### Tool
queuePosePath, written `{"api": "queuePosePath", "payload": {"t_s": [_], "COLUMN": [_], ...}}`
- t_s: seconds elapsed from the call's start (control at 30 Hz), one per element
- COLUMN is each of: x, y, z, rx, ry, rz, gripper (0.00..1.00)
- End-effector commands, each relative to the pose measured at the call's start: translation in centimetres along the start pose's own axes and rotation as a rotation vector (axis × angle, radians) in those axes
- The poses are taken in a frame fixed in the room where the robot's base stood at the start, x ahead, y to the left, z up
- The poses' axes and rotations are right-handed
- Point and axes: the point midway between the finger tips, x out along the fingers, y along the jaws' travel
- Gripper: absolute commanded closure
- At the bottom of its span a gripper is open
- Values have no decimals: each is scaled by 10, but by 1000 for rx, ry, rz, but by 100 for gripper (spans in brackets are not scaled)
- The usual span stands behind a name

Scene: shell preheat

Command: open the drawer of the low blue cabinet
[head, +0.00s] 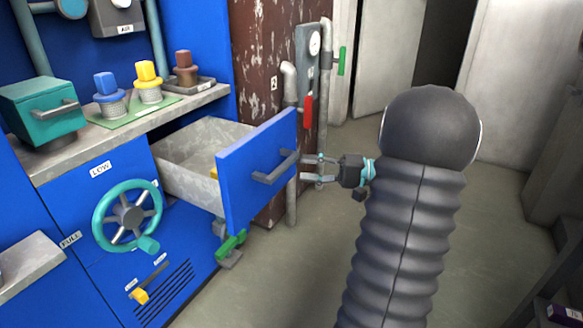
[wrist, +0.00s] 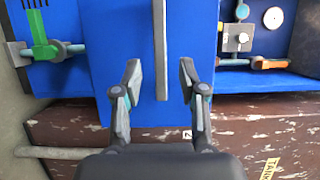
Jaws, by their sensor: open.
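The blue drawer (head: 240,175) of the low blue cabinet (head: 105,195) is pulled far out, and its pale grey inside shows. A small part of something yellow shows inside it, mostly hidden by the drawer front. The grey bar handle (head: 275,168) is on the drawer front. My gripper (head: 312,170) is open, just right of the handle in the head view. In the wrist view the handle (wrist: 161,50) runs up and down, and its lower end lies between the fingertips of my gripper (wrist: 161,75). The fingers stand apart from it on both sides.
A teal handwheel (head: 128,215) and a yellow-knobbed lever (head: 140,295) are on the cabinet front. A green-handled valve (head: 231,245) is low beside the drawer. Pipes with a gauge (head: 314,43) stand behind my gripper. Floor (head: 300,270) is clear in front.

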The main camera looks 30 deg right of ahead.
Motion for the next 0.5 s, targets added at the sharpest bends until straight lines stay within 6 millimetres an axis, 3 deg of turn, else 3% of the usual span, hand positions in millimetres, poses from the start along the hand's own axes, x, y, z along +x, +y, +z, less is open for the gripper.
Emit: {"api": "queuePosePath", "payload": {"t_s": [0.2, 0.5], "x": [-38, -55], "y": [1, 0], "z": [0, 0], "rx": [1, 0], "ry": [2, -1], "rz": [1, 1], "gripper": [58, 58]}}
